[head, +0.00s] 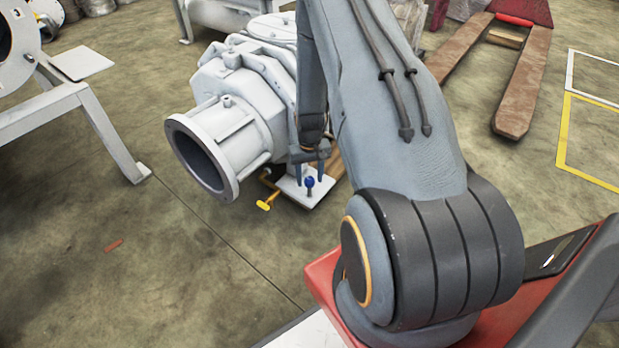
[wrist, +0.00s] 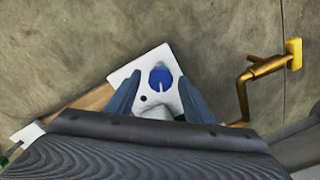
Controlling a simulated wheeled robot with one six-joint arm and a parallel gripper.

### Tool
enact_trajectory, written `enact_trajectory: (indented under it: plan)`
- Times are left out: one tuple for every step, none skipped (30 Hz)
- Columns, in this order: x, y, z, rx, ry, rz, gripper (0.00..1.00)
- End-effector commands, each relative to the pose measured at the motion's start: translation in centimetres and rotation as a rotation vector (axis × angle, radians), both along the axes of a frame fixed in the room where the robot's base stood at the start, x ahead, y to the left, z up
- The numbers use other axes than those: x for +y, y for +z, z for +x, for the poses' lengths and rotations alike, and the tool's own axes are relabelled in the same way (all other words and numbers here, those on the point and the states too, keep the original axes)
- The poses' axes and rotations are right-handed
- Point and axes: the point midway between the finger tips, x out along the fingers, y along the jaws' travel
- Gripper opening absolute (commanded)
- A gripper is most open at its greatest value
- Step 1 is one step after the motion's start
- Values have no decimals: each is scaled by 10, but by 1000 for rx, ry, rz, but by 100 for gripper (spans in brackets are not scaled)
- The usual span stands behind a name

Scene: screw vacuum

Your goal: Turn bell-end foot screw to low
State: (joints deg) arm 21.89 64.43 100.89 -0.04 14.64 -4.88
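The foot screw has a round blue head (head: 309,183) and stands on a white foot plate (head: 302,196) beside the white vacuum pump (head: 245,95). In the wrist view the blue head (wrist: 161,78) has a pale line on it and sits on the white plate (wrist: 128,74). My gripper (head: 309,172) points down just above the screw. In the wrist view its two fingers (wrist: 158,92) are apart, one at each side of the blue head, with gaps between. I cannot tell whether the fingertips reach down to its height. The pump's open flanged end (head: 203,158) faces left.
A yellow-handled lever (head: 264,205) sticks out left of the plate; it also shows in the wrist view (wrist: 294,54). Wood (wrist: 95,98) lies under the plate. A white stand (head: 105,130) is at left, a pallet jack (head: 520,85) at back right. Floor in front is mostly clear.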

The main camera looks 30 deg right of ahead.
Motion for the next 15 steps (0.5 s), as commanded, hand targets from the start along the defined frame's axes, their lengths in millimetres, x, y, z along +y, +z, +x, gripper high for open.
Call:
enact_trajectory:
  plan:
    - [0, 0, 0, 0, 0, 0, 39]
    - [0, 0, 0, 0, 0, 0, 34]
    - [0, 0, 0, 0, 0, 0, 27]
    - [0, 0, 0, 0, 0, 0, 22]
    - [0, 0, 0, 0, 0, 0, 17]
    - [0, 0, 0, 0, 0, 0, 10]
    - [0, 0, 0, 0, 0, 0, 8]
    - [0, 0, 0, 0, 0, 0, 8]
    - [0, 0, 0, 0, 1, 0, 8]
    - [0, 0, 0, 0, 1, 0, 8]
    - [0, 0, 0, 0, 3, 0, 8]
    - [0, 0, 0, 1, 7, 0, 8]
    - [0, 0, 0, 1, 11, 0, 8]
    - [0, 1, -1, 1, 17, 0, 8]
    - [0, 1, -1, 1, 27, 0, 8]
